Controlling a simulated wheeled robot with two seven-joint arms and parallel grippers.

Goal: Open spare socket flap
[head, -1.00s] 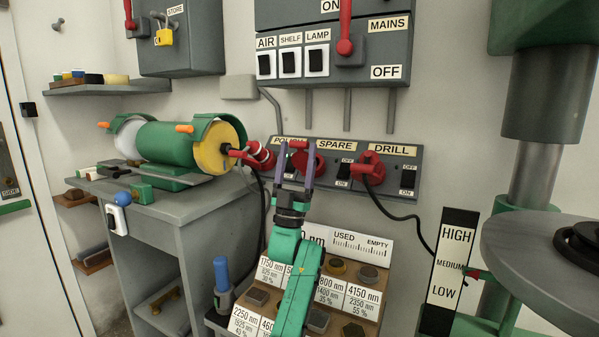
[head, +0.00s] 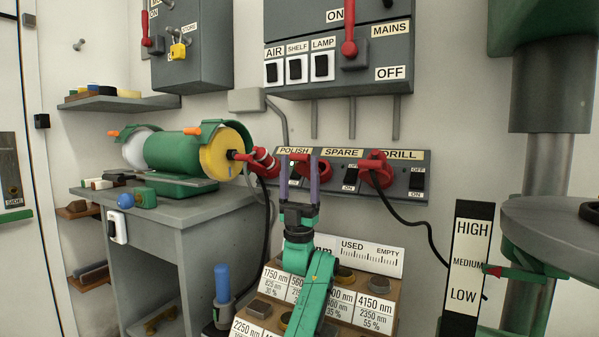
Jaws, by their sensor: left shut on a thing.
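The red spare socket flap (head: 324,171) is on the grey socket panel, under the SPARE label (head: 341,153). My left gripper (head: 299,160) reaches up to it from below. Its two purple fingers stand either side of a red part and are shut on the flap, partly covering it. I cannot tell how far the flap is raised. The spare switch (head: 350,179) is just right of it. My right gripper is not in view.
A red plug with a black cable (head: 375,170) sits in the drill socket to the right. Another red plug (head: 264,161) is at the polish side, near the polisher (head: 185,152). A rack of labelled blocks (head: 375,282) stands below my arm.

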